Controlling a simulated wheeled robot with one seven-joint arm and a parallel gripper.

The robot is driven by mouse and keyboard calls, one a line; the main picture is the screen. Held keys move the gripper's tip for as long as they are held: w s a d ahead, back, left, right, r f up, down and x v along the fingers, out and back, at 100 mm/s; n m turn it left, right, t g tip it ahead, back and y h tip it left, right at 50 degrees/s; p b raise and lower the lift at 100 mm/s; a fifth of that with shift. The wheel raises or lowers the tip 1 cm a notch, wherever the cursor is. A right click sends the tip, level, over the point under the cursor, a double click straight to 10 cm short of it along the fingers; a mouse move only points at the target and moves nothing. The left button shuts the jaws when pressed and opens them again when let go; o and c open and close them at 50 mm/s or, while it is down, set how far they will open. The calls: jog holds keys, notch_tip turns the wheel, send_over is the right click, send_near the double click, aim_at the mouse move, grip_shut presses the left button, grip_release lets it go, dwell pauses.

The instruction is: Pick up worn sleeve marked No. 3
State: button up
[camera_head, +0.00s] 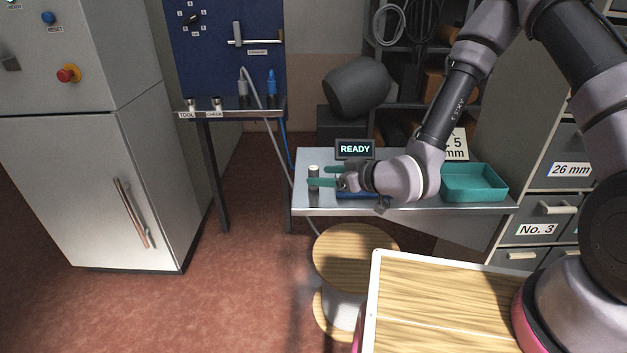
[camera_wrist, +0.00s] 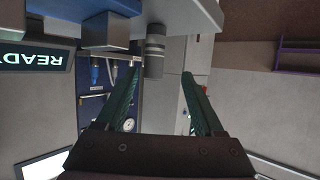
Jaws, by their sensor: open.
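A small dark grey cylinder with a pale top (camera_head: 314,173), seemingly the sleeve, stands upright near the left end of the metal bench (camera_head: 450,209). No marking is readable on it. In the wrist view, which is upside down, the grey ringed cylinder (camera_wrist: 154,58) shows beyond and between the finger lines. My gripper (camera_head: 321,176) has green fingers and points left at the cylinder, low over the bench. In the wrist view my gripper (camera_wrist: 162,72) is open with nothing clasped. Whether the fingertips flank the cylinder or stop just short is unclear.
A READY display (camera_head: 355,149) stands behind my gripper. A teal tray (camera_head: 474,183) sits at the bench's right. A drawer label reads No. 3 (camera_head: 537,229). A shelf labelled TOOL and CHECK (camera_head: 232,107) is at left.

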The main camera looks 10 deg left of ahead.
jog(key=x, duration=0.8)
jog(key=shift+w+d+f, duration=0.15)
jog(key=shift+w+d, duration=0.05)
jog(key=shift+w, duration=0.15)
grip_shut()
